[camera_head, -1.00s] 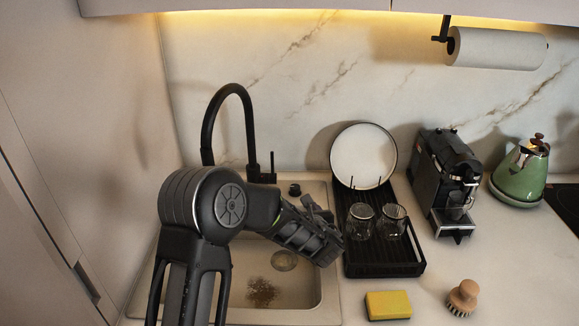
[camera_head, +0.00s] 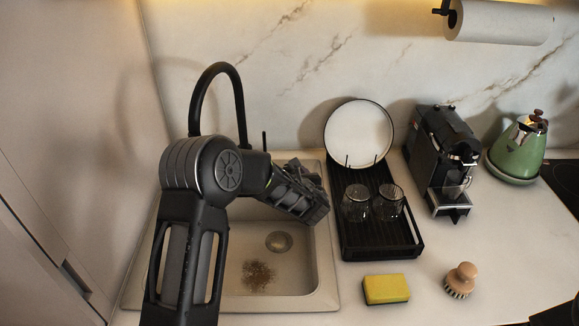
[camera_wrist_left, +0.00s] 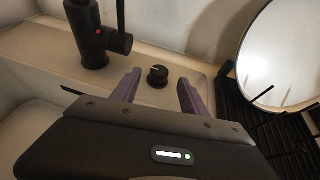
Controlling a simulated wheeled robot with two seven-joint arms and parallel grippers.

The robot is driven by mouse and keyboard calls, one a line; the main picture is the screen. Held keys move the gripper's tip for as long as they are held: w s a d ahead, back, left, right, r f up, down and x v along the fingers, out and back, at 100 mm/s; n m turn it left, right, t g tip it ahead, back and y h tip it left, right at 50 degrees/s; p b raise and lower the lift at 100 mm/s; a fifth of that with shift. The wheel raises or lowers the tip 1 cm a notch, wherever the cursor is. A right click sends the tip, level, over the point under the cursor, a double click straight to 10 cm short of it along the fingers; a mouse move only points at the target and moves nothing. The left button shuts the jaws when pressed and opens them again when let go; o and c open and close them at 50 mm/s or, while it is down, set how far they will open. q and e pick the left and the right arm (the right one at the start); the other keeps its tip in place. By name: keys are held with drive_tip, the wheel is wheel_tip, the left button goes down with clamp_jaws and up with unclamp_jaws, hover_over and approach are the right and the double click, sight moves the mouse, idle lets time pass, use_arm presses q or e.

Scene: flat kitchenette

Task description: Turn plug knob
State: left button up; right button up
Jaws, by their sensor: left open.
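The plug knob (camera_wrist_left: 158,76) is a small round black knob with a white mark on the sink's back ledge, right of the tap base. In the left wrist view it stands between the two purple-grey fingers of my left gripper (camera_wrist_left: 160,87), just beyond the tips, with a gap on both sides. The gripper is open and empty. In the head view my left gripper (camera_head: 308,197) is over the sink's back right corner, and its bulk hides the knob. My right gripper is not seen.
The black tap (camera_head: 241,110) rises close behind my left arm; its base (camera_wrist_left: 92,48) is left of the knob. The sink (camera_head: 225,300) lies below. A black drying rack (camera_head: 380,245) with a plate (camera_head: 358,130) and glasses stands to the right.

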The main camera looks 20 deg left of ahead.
sight(289, 167)
use_arm(q)
drive_tip(key=shift+p+x, duration=0.6)
drive_tip(key=shift+x, duration=1.65)
drive_tip(key=shift+c, duration=0.3)
clamp_jaws()
